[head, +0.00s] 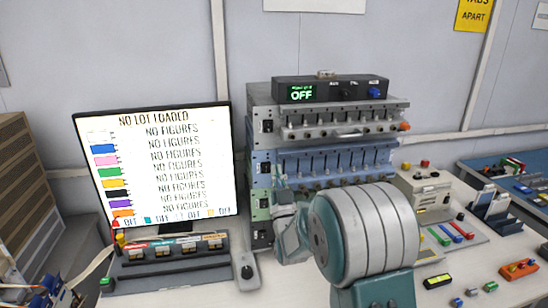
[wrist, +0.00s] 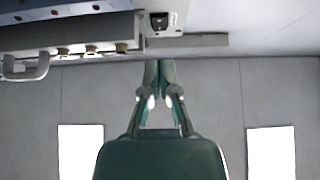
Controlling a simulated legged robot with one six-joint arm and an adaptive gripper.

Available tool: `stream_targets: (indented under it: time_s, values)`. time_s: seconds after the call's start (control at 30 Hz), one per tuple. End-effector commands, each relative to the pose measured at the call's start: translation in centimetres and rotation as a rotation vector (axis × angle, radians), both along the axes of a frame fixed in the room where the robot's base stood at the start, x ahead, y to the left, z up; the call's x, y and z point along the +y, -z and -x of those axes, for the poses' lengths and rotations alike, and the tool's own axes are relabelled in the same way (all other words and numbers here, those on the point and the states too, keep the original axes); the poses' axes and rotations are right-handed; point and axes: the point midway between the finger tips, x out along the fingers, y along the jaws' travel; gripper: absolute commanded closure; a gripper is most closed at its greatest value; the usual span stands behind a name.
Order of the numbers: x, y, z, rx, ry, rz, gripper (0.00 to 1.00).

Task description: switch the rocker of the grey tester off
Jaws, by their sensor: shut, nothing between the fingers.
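The grey tester (head: 345,117) is the upper unit of the stack, just under a black display box. Its dark rocker (head: 267,126) is at the left end of its front; which way it is tipped is too small to tell. In the wrist view, my gripper (wrist: 158,65) is shut and empty, its fingertips together. A black rocker (wrist: 159,22) on a pale panel is just beyond the tips, with a visible gap; I cannot tell which tester it belongs to. In the head view my arm hides the lower right of the stack.
A blue tester (head: 325,163) sits directly below the grey one, with a green unit (head: 260,200) lower. The black box (head: 330,90) reads OFF. A monitor (head: 155,165) stands left, reading NO LOT LOADED. A beige device (head: 428,195) stands right of the stack.

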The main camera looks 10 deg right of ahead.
Motion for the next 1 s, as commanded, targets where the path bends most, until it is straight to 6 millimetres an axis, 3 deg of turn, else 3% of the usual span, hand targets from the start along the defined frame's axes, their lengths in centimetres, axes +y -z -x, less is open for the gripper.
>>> stream_targets:
  time_s: [0.23, 0.67, 1.0]
  values:
    - [0.0, 2.1, 1.6, 0.001, 0.0, 0.0, 1.0]
    - [0.0, 1.7, 1.6, 0.023, 0.0, 0.0, 1.0]
    - [0.1, -1.0, 3.0, 0.399, 0.002, 0.0, 1.0]
